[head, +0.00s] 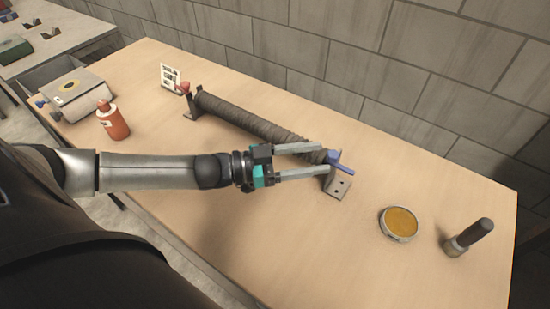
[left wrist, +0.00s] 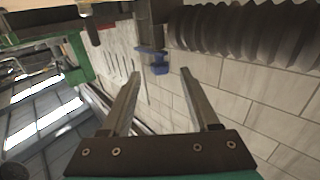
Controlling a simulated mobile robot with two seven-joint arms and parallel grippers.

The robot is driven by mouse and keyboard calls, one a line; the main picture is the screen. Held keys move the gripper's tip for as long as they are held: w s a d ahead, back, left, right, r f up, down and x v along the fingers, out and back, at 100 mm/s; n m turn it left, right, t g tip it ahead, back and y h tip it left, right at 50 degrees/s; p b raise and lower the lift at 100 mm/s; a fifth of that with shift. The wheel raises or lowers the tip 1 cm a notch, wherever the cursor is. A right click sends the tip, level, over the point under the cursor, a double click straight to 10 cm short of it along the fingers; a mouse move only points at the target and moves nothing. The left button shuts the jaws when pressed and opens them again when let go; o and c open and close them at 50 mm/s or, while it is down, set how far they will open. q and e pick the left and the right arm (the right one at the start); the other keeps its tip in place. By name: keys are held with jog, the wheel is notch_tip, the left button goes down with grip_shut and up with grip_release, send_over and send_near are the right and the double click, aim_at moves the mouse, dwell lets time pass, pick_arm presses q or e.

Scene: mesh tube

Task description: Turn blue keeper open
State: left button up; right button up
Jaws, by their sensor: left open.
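The blue keeper (head: 343,163) is a small bar on top of the grey end bracket (head: 338,185), at the near right end of the ribbed mesh tube (head: 255,120). It slants down to the right in the head view. My left gripper (head: 324,159) reaches in from the left, open, with its fingertips close to the keeper. In the left wrist view the blue keeper (left wrist: 152,66) shows beyond the gap between the open fingers (left wrist: 160,74). I cannot tell whether either finger touches it. The tube's ribs (left wrist: 245,35) show at upper right there. My right gripper is out of view.
A bracket with a red keeper (head: 184,88) holds the tube's far end, by a small sign (head: 170,76). An orange bottle (head: 112,121) and a grey box (head: 74,96) stand left. A round tin (head: 400,224) and a dark-handled tool (head: 468,237) stand right. The front table is clear.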

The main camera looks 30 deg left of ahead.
pick_arm(q)
jog(key=p+v, duration=0.1)
jog(key=v, duration=0.6)
jog(key=shift+s+a, duration=0.15)
jog(key=shift+a, duration=0.1)
